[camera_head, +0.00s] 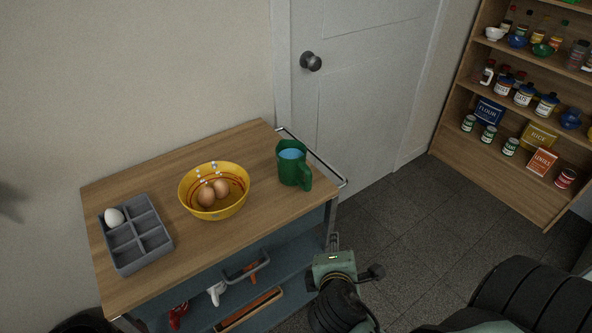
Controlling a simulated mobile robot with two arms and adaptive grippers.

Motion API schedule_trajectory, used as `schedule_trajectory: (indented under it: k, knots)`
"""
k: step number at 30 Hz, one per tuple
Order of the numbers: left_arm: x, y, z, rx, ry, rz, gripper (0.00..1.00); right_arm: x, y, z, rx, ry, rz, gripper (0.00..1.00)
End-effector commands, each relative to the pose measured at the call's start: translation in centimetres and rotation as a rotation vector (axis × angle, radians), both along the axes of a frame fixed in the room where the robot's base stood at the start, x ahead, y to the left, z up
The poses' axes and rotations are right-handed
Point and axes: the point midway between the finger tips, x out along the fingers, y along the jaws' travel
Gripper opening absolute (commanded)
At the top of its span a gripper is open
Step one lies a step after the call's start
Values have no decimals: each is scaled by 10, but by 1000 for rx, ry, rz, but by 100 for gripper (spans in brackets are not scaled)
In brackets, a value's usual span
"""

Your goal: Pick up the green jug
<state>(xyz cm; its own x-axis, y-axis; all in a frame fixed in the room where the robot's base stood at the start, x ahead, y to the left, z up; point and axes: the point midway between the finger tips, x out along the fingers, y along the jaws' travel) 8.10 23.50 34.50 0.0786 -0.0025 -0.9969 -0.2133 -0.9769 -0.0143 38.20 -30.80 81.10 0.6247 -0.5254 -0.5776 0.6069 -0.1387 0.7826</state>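The green jug (293,167) stands upright on the wooden top of the cart (244,139), near its right end. It holds something blue, seen through its open top, and its handle faces the front right. My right arm comes in at the bottom, and what appears to be its gripper (333,243) is beside the cart's right side, below and apart from the jug. Its fingers are too small and dark to read. My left gripper is not in view.
A yellow bowl (186,194) with brown eggs stands left of the jug. A grey divided tray (157,248) holding a white egg is farther left. A metal rail (318,160) runs along the cart's right end. A door and stocked shelves (457,166) stand behind; floor between is clear.

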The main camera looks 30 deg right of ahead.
Motion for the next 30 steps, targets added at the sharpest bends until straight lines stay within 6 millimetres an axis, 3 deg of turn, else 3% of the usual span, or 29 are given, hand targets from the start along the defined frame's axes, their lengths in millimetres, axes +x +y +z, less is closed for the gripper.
schedule_trajectory:
  k: [3,6,12,17,30]
  knots:
    - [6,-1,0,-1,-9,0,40,30,-5,33,-426,62,203,44]
    - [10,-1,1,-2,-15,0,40,50,3,60,-774,142,346,44]
    - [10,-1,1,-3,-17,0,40,73,26,90,-1220,268,492,44]
    - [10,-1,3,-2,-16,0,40,84,29,98,-1326,300,518,44]
    - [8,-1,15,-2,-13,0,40,136,3,93,-1325,303,516,44]
